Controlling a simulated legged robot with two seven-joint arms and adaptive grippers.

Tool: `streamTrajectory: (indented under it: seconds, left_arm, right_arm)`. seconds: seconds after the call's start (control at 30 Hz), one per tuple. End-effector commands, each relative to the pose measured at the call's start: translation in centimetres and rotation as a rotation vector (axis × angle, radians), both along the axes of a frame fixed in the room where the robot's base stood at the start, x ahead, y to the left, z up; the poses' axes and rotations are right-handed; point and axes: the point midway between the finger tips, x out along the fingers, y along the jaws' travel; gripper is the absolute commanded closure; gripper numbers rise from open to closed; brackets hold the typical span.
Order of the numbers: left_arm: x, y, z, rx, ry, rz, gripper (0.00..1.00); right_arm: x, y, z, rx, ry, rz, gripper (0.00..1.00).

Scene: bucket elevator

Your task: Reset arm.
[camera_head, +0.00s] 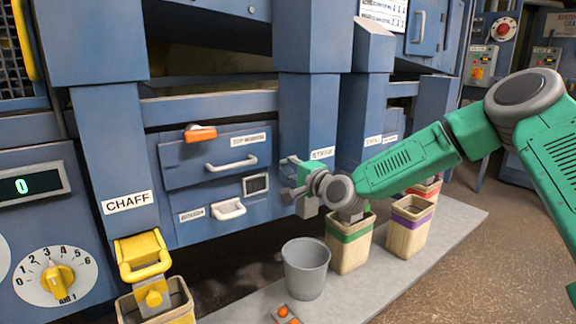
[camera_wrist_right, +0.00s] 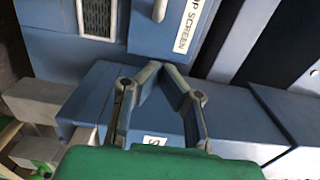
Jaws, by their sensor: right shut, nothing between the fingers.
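My right arm (camera_head: 400,165) is green and comes in from the right side of the head view. My right gripper (camera_head: 290,178) is at its end, in front of the blue machine (camera_head: 225,160), near the labelled drawer front and post. In the right wrist view the fingertips of the right gripper (camera_wrist_right: 160,70) meet in a point with nothing between them. Behind them is a blue surface with a "SCREEN" label (camera_wrist_right: 190,25). I cannot tell whether the fingers touch it. My left arm and gripper do not show.
Below the gripper stand a grey bucket (camera_head: 306,268), a green-banded bin (camera_head: 349,245) and a purple-banded bin (camera_head: 410,226) on a pale slab (camera_head: 375,285). A yellow chute (camera_head: 142,255) is at lower left, with a dial (camera_head: 57,278) beside it. Brown floor at right is open.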

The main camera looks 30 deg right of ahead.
Motion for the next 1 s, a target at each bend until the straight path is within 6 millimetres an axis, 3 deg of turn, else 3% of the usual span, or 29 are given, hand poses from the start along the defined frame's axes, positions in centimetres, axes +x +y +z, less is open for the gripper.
streamTrajectory:
  seconds: [0.27,0.37,0.47,0.57,0.77,0.9,1.0]
  left_arm:
    - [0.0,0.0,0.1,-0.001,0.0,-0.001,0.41]
    - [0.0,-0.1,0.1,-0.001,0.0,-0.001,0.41]
    - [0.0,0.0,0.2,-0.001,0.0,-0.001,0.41]
    - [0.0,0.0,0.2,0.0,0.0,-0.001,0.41]
    - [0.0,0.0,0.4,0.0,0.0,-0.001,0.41]
    - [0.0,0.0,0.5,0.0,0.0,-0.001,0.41]
    - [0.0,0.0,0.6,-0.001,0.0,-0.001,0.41]
  right_arm:
    - [-0.9,0.0,-0.1,-0.003,0.002,0.002,1.0]
    - [-1.2,1.3,-1.3,-0.03,0.031,0.02,1.0]
    - [-2.3,4.2,-4.8,-0.106,0.109,0.068,1.0]
    - [-4.8,7.8,-10.2,-0.224,0.226,0.145,1.0]
    - [-13.6,13.3,-21.8,-0.503,0.485,0.348,1.0]
    - [-21.8,15.2,-28.6,-0.711,0.66,0.521,1.0]
    - [-28.5,15.4,-32.4,-0.865,0.781,0.659,1.0]
